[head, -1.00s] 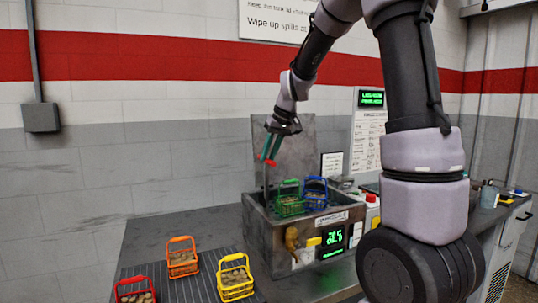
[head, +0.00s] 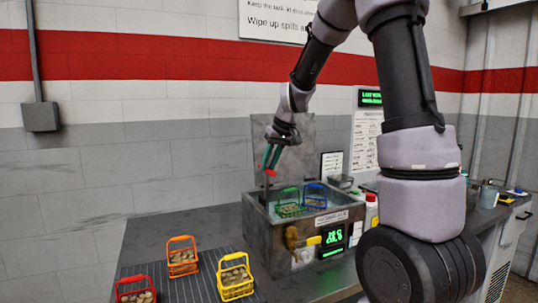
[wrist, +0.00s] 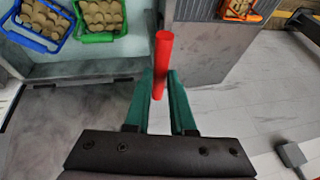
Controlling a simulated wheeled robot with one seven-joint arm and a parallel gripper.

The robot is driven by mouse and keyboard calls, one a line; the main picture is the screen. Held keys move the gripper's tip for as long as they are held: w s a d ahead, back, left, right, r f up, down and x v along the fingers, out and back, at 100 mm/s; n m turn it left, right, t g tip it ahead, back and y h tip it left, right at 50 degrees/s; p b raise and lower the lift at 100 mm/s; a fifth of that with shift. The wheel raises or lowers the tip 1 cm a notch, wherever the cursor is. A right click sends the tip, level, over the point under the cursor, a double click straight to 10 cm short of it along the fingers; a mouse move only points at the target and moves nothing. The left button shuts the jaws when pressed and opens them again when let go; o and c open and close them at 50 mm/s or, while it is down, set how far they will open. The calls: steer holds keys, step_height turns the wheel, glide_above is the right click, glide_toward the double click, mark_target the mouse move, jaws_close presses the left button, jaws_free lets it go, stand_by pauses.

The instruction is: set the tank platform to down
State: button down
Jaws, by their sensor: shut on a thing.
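My gripper (head: 270,164) is shut on a red handle (wrist: 163,52) at the left side of the tank (head: 258,230). The green fingers (wrist: 160,90) stand on either side of the handle in the wrist view. In the head view only a small red tip of the handle (head: 270,173) shows below the fingers. A green basket (head: 290,210) and a blue basket (head: 315,201) sit inside the tank, partly below its rim. They also show in the wrist view, the green one (wrist: 100,20) beside the blue one (wrist: 42,22). The platform under them is hidden.
An orange basket (head: 182,257), a yellow basket (head: 235,278) and a red basket (head: 134,290) stand on the ribbed mat left of the tank. The lit display (head: 333,238) is on the tank's front. A bottle (head: 371,212) stands to the right.

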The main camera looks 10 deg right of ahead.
step_height(320, 180, down, 8)
steer(key=shift+r, duration=0.25)
steer(key=shift+s, duration=0.1)
steer(key=c, duration=0.8)
jaws_free()
steer(key=shift+o, duration=0.2)
steer(key=v, duration=1)
steer(key=shift+r, duration=0.35)
steer(key=shift+d, duration=0.15)
steer(key=s+d+r+m+t, duration=0.1)
steer(key=s+r+m, duration=0.2)
steer(key=s, duration=0.8)
steer(key=s+d+r+m+t+h, duration=0.1)
steer(key=s+r, duration=0.5)
steer(key=s, duration=0.6)
steer(key=shift+d+m+t, duration=0.25)
steer(key=shift+m+t, duration=0.35)
steer(key=shift+m, duration=0.4)
